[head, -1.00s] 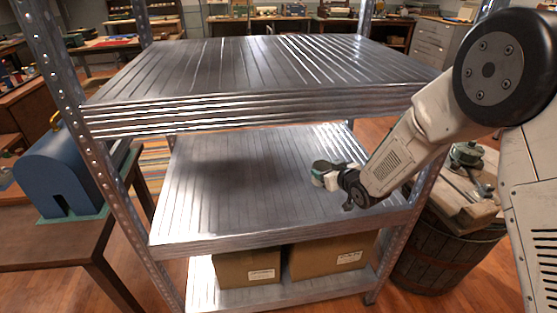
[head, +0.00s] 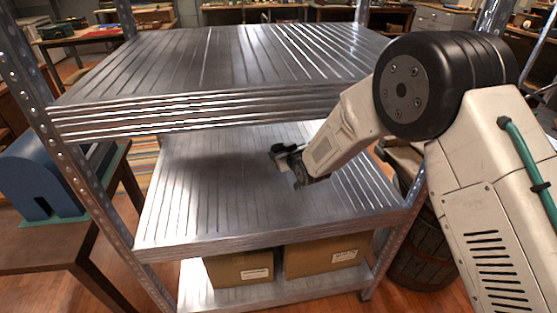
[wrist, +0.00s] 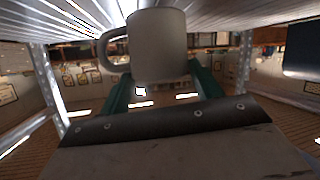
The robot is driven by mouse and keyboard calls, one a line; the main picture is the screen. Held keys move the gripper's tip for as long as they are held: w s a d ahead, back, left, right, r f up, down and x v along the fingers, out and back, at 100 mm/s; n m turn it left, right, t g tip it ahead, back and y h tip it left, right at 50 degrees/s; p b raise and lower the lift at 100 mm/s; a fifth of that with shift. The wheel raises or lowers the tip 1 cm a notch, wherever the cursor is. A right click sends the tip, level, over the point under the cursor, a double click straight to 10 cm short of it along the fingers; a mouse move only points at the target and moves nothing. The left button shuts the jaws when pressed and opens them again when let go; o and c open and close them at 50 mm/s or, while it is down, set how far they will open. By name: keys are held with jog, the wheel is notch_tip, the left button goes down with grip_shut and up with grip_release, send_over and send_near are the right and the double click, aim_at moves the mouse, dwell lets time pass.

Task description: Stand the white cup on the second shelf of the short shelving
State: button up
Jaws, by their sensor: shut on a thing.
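The white cup (wrist: 157,47) is between the green fingers of my gripper (wrist: 160,78) in the wrist view, with its handle on the left side. My gripper is shut on it. In the head view my gripper (head: 284,157) is over the middle shelf (head: 190,205) of the short metal shelving, under the top shelf (head: 215,62). The cup is too dark and small to make out clearly there. I cannot tell whether it touches the shelf.
The middle shelf looks bare around my gripper. Metal posts (head: 88,195) stand at its corners. Cardboard boxes (head: 240,268) sit on the bottom shelf. A blue box-like thing (head: 40,175) stands on a table at left. A wooden barrel (head: 425,245) stands at right.

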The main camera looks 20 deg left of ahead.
jog(key=shift+a, duration=0.6)
jog(key=shift+s+a+f, duration=0.1)
jog(key=shift+a+f, duration=0.1)
jog(key=shift+f, duration=0.7)
jog(key=shift+a+f, duration=0.15)
jog(key=shift+f, duration=0.75)
jog(key=o, duration=1)
jog(key=shift+f, duration=0.1)
